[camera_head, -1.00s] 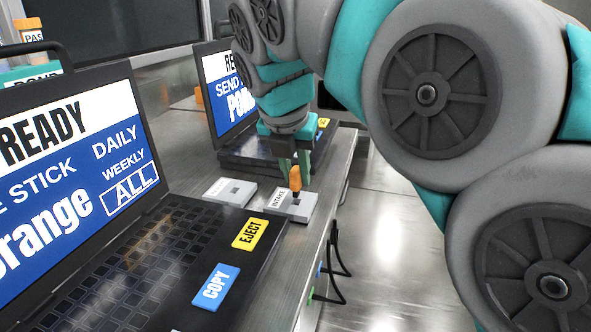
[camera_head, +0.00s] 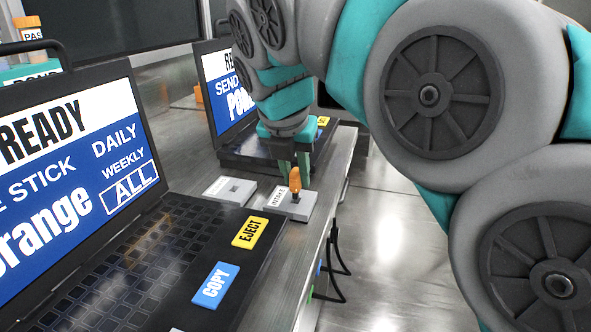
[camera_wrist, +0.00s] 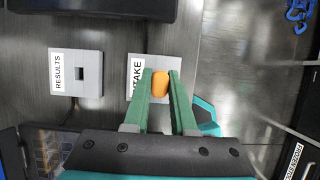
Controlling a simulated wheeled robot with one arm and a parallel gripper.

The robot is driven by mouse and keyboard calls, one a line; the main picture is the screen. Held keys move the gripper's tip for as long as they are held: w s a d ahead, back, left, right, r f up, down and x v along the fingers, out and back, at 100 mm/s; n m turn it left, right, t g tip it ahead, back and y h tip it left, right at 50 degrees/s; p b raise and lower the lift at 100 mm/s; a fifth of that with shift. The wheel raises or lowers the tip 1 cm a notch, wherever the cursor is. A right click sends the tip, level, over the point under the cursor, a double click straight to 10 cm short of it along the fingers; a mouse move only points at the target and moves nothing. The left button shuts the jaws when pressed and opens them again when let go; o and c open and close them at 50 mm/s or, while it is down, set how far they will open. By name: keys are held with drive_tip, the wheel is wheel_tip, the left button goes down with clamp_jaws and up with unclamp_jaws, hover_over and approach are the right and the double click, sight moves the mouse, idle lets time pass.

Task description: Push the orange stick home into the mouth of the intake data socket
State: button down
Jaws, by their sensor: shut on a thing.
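The orange stick (camera_head: 295,181) stands roughly upright over the grey intake socket block (camera_head: 302,207), its dark lower end at the dark mouth. How deep the tip sits in the mouth I cannot tell. My gripper (camera_head: 295,174) has its green fingers shut on the stick from above. In the wrist view the orange end (camera_wrist: 160,84) lies between the fingertips (camera_wrist: 161,80). It covers the mouth of the intake block (camera_wrist: 147,62), whose label is partly hidden by a finger.
A similar results block (camera_head: 229,190) sits left of the intake block. A near laptop (camera_head: 150,262) with COPY and EJECT keys fills the left front, and another laptop (camera_head: 232,95) stands behind. The bench edge and hanging black cables (camera_head: 338,255) are to the right.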

sight(294, 174)
drive_tip(key=shift+s+f, duration=0.1)
drive_tip(key=shift+f, duration=1)
drive_tip(key=c, duration=0.7)
unclamp_jaws()
drive_tip(key=shift+o, duration=0.2)
drive_tip(key=shift+r, duration=0.2)
drive_tip(key=v, duration=0.7)
drive_tip(key=shift+s+a+r, duration=0.1)
drive_tip(key=shift+r, duration=0.15)
